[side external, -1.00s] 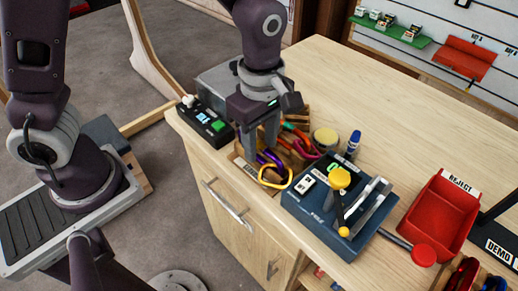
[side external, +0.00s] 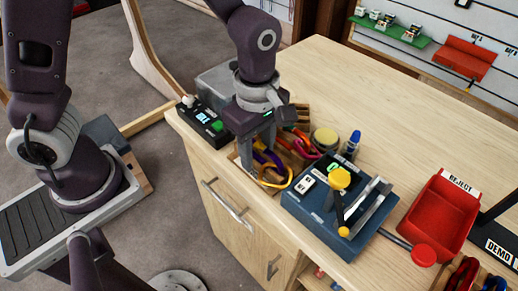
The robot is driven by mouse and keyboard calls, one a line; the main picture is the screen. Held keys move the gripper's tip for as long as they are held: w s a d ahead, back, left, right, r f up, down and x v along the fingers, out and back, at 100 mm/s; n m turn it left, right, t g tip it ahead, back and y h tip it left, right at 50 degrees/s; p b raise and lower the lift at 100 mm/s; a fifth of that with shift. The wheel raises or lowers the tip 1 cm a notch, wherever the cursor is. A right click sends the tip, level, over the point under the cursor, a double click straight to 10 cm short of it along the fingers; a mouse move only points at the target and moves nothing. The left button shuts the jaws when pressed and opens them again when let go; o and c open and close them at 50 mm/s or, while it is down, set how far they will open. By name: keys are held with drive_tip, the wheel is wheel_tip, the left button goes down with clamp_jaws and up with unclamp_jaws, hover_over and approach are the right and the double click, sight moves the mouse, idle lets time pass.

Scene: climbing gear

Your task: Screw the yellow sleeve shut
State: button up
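A yellow carabiner (side external: 277,185) lies at the near edge of a shallow wooden tray, among purple, orange and pink ones. Its sleeve is too small and too covered to make out. My gripper (side external: 257,164) points down over the tray's left part, just behind and left of the yellow carabiner. Its two grey fingers stand apart with a gap between them, and I see nothing clearly held. The fingertips partly hide the carabiners, so I cannot tell whether they touch any.
A blue fixture (side external: 318,217) with a yellow knob stands right of the tray. A black control box (side external: 204,127) with a green button is at the left. The tabletop behind is clear.

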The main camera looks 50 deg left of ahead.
drive_tip(key=shift+s, duration=0.25)
drive_tip(key=shift+r, duration=0.75)
drive_tip(key=shift+w, duration=0.8)
drive_tip(key=shift+r, duration=0.1)
wheel_tip(320, 180, up, 10)
